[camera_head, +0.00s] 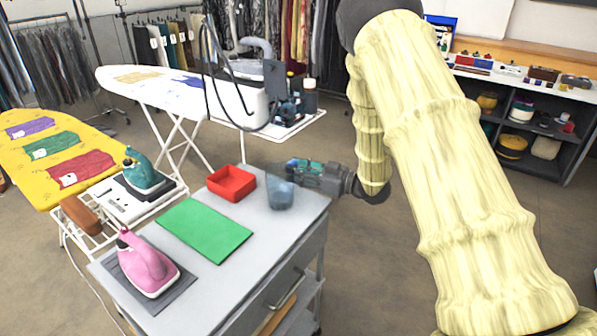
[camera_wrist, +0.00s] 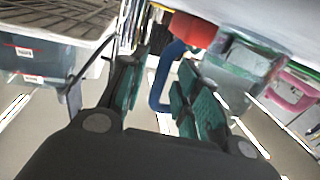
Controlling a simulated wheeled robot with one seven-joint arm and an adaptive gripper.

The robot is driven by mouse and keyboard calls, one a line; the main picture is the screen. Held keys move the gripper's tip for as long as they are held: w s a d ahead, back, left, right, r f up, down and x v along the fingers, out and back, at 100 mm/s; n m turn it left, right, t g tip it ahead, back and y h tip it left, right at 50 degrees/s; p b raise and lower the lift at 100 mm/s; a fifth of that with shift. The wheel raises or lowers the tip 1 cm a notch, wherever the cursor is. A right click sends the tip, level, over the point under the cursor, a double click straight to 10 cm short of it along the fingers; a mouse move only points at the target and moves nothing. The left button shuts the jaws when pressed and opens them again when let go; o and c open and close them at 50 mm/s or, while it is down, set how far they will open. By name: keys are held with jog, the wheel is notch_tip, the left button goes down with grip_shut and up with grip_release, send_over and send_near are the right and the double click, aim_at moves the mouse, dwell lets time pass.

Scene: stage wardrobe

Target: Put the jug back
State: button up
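The jug (camera_head: 280,192) is a translucent blue-grey vessel standing upright on the grey cart top (camera_head: 212,272), near its right edge. It also shows in the wrist view (camera_wrist: 238,72), where its blue handle (camera_wrist: 154,92) lies between the finger pads. My gripper (camera_head: 297,168) reaches in from the right, about level with the jug's upper part. In the wrist view my gripper (camera_wrist: 160,92) is open, with a visible gap between the left finger and the handle. The right finger overlaps the handle in view; I cannot tell whether they touch.
A red open box (camera_head: 231,184) stands close left of the jug. A green mat (camera_head: 205,230) and a pink iron (camera_head: 146,264) on a grey pad lie nearer. Ironing boards stand left and behind. A shelf unit (camera_head: 545,130) stands at the right, with open floor between.

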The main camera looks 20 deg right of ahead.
jog(key=v, duration=1.2)
jog(key=shift+b, duration=0.3)
jog(key=shift+a, duration=0.1)
jog(key=shift+c, duration=0.5)
